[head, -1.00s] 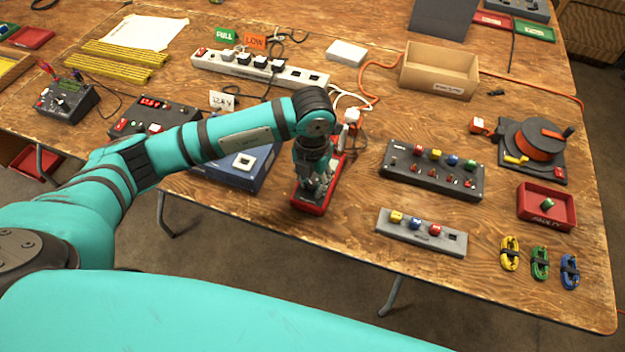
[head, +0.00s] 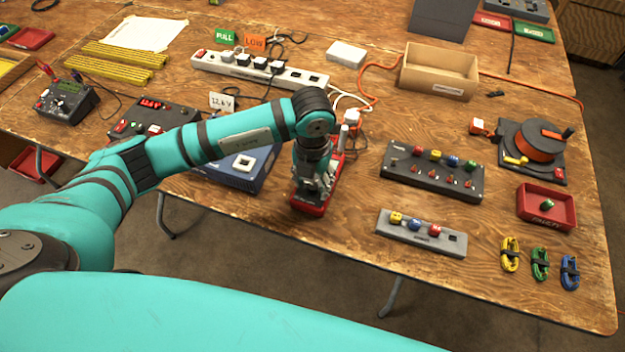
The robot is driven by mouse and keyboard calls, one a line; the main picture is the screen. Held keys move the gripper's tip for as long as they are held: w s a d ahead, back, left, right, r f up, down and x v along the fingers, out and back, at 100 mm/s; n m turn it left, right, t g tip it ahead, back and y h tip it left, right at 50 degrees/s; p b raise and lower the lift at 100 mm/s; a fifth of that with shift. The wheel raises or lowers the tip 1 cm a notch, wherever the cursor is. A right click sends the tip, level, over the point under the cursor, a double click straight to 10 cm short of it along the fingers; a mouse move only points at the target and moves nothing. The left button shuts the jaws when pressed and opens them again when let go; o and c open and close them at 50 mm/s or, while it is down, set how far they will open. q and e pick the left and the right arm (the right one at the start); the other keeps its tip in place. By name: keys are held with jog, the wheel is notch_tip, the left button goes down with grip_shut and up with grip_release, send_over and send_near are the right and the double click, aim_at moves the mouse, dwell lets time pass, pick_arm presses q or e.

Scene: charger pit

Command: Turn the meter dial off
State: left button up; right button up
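A red handheld device (head: 308,208), which looks like the meter, lies on the wooden table near its front edge. My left gripper (head: 311,193) points down over it, at or very close to its face. The gripper and wrist hide most of the device, so its dial and the dial's setting are not visible. I cannot tell whether the fingers are open or shut, or whether they touch the dial. My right gripper is not in view.
A blue box (head: 238,172) stands just left of the red device. A black panel with coloured plugs (head: 432,172) and a grey strip (head: 421,234) lie to the right. A white power strip (head: 260,69) and a cardboard box (head: 439,72) are behind.

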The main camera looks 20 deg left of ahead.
aim_at(312, 185)
pick_arm(q)
jog(key=shift+r, duration=0.15)
notch_tip(312, 185, up, 12)
dwell(0.4)
dwell(0.3)
